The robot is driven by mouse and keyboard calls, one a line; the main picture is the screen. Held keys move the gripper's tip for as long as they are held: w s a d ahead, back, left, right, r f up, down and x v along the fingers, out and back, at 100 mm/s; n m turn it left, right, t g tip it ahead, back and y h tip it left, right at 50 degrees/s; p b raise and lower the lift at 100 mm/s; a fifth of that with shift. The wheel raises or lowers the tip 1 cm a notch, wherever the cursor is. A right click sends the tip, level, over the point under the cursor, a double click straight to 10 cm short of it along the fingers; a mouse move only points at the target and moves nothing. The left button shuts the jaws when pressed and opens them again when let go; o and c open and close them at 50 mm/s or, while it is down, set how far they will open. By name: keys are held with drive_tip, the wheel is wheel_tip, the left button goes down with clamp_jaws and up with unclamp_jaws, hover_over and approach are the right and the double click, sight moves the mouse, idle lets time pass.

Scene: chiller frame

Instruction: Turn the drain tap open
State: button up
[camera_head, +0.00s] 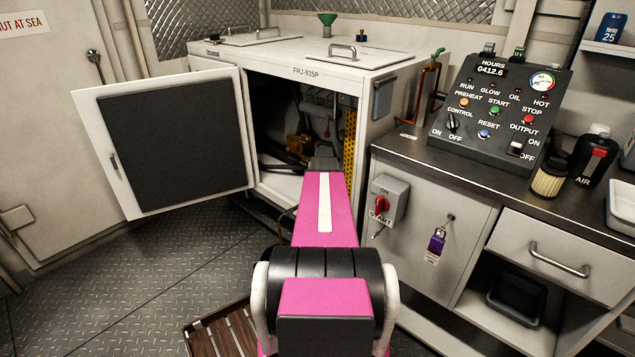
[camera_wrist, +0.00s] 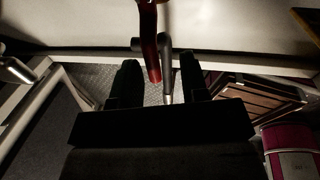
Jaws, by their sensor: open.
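In the wrist view, the drain tap shows as a red lever (camera_wrist: 149,45) beside a grey metal spout (camera_wrist: 166,70). The lever hangs down from the top of the picture. My gripper (camera_wrist: 158,68) is open, with one dark finger to the left of the tap and one to the right. The lever's lower end and the spout show between the fingers; I cannot tell whether either finger touches them. In the head view, my pink arm reaches to the open front of the white cabinet FRJ-935P (camera_head: 306,72), and the tap cannot be made out there.
The cabinet door (camera_head: 245,130) stands open to the left. A control panel (camera_head: 495,112) sits on the counter at right, with a red rotary switch (camera_head: 382,205) below. A wooden slatted crate (camera_head: 222,332) lies on the floor; it also shows in the wrist view (camera_wrist: 250,98).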

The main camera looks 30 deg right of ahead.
drive_tip(key=a+r, duration=1.1)
drive_tip(key=shift+w+a, duration=0.3)
drive_tip(key=shift+w, duration=0.05)
